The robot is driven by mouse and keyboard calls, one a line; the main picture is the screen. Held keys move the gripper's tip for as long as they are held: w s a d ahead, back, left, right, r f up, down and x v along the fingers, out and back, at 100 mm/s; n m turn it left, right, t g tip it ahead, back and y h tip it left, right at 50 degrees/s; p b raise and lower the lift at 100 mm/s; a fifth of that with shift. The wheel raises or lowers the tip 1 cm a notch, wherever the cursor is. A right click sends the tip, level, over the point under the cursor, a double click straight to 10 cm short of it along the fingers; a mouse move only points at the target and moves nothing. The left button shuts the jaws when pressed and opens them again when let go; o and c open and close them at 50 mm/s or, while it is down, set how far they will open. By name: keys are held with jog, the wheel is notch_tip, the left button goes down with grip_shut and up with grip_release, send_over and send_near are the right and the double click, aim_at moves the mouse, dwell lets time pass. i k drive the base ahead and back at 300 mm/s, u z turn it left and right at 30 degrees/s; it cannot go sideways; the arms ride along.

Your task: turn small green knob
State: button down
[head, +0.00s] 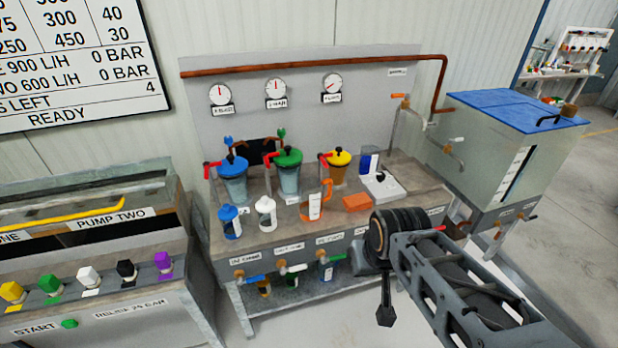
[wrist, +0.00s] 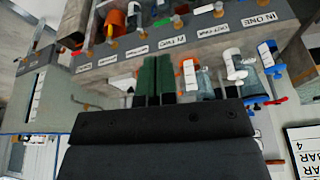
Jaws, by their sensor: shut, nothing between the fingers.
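A small green knob (head: 69,323) sits beside the word START on the front of the grey console at the lower left in the head view. A larger green knob (head: 50,284) stands in the coloured row above it. My gripper (head: 386,316) hangs at the end of my arm, in front of the bench's right part, far to the right of both knobs. In the wrist view its two green fingers (wrist: 155,58) lie side by side, shut and empty, pointing towards the bench valves. I cannot make out the small green knob in the wrist view.
A bench (head: 340,213) with coloured-lid pots, bottles and front valves stands between the console (head: 135,289) and my gripper. A blue-topped tank (head: 500,150) stands at the right. Open floor shows at the far right.

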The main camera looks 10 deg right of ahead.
aim_at(281, 133)
jog(key=u, duration=0.35)
jog(key=i, duration=1.1)
jog(key=z, duration=0.4)
